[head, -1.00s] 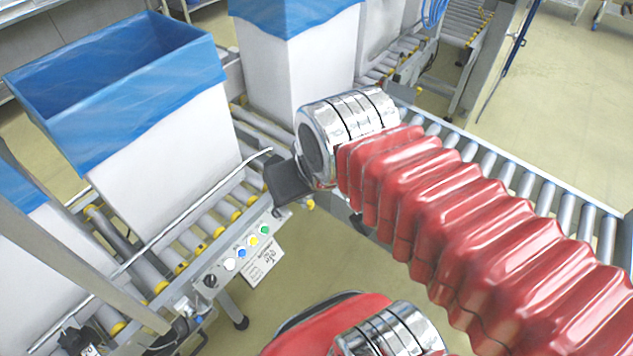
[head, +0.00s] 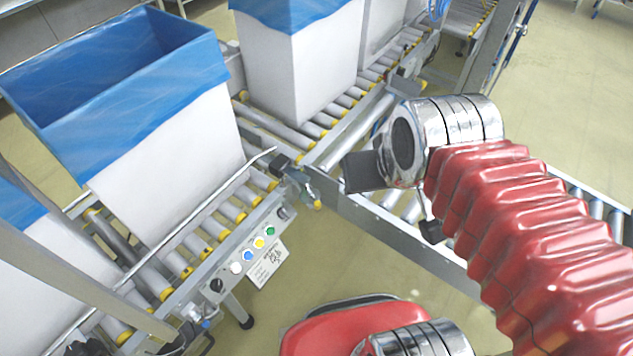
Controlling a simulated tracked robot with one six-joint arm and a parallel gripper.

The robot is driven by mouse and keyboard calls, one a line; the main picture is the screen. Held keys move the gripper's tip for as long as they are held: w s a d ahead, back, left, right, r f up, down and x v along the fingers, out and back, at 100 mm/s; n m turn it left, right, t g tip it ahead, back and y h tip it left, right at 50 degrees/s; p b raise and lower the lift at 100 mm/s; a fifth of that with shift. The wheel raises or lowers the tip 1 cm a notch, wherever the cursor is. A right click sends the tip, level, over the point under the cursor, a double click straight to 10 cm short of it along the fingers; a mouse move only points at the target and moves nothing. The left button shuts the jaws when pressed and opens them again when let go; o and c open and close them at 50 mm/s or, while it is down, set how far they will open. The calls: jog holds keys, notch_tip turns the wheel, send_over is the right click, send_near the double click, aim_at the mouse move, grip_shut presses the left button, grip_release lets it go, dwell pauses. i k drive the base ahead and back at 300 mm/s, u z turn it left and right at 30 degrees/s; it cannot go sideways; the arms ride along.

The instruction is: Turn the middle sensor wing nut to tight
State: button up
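A small dark sensor bracket (head: 292,172) with a metal clamp sits at the far end of the near conveyor's side rail. Another dark clamp fitting (head: 190,335) is at the lower left by the guide rod. A third dark fitting (head: 403,82) is farther back on the rear conveyor. The wing nuts are too small to make out, and I cannot tell if any is tight. My gripper (head: 366,172) shows as a dark part beyond the chrome wrist, right of the first bracket and apart from it in the picture. Its fingers are largely hidden, so I cannot tell its opening.
A white box with blue liner (head: 165,160) stands on the near roller conveyor (head: 228,212). Another lined box (head: 298,70) stands behind. A control panel (head: 247,255) with coloured buttons is on the near rail. A grey guide rail (head: 400,240) runs behind my arm.

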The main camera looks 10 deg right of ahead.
aim_at(310, 195)
jog(key=z, duration=0.1)
jog(key=k, duration=1.1)
jog(key=u, duration=0.5)
jog(key=i, duration=1.45)
